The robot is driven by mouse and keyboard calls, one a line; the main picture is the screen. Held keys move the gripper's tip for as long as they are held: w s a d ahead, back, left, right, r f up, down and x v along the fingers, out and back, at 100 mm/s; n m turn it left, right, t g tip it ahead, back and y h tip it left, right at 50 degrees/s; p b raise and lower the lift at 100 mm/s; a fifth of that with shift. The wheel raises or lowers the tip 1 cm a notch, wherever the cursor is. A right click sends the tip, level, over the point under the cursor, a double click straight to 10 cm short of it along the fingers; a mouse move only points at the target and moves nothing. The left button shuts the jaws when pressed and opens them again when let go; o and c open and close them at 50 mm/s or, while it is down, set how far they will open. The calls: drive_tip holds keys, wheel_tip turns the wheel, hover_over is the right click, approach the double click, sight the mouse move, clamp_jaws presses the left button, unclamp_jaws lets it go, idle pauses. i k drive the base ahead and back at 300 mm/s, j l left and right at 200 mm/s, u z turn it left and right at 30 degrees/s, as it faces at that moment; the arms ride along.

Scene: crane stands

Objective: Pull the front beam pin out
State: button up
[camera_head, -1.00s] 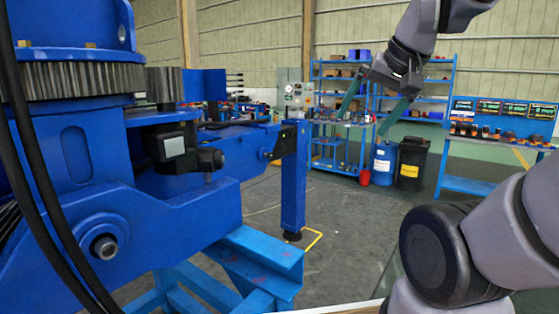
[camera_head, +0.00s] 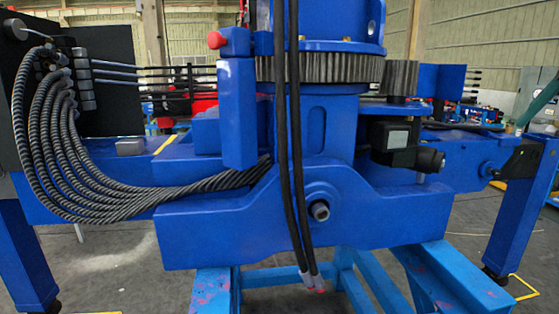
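The blue crane base fills the middle of the head view. A blue beam (camera_head: 462,160) runs out to a leg (camera_head: 515,225) on the right. A small round blue pin-like part (camera_head: 489,169) sits on the beam's side near that leg, beside a dark plate (camera_head: 523,160). A metal round end (camera_head: 319,210) sits in a round boss at the middle of the base. I cannot tell for sure which is the front beam pin. A teal finger, apparently of my gripper (camera_head: 541,101), shows at the right edge. The rest of the gripper is out of frame.
Two black hoses (camera_head: 290,150) hang in front of the base. A bundle of ribbed hoses (camera_head: 75,160) loops at the left. Light-blue trestles (camera_head: 455,280) stand below the base. Another blue leg (camera_head: 22,262) stands at the left. Grey floor shows between them.

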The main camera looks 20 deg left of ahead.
sight(495, 173)
drive_tip(key=u, duration=0.85)
drive_tip(key=z, duration=2.15)
drive_tip(key=i+z, duration=0.15)
drive_tip(key=i, duration=1.35)
drive_tip(key=i+l+u, duration=0.1)
drive_tip(key=i+u, duration=0.3)
drive_tip(key=i+l+u, duration=0.2)
drive_tip(key=i+u, duration=0.2)
drive_tip(key=i, duration=0.05)
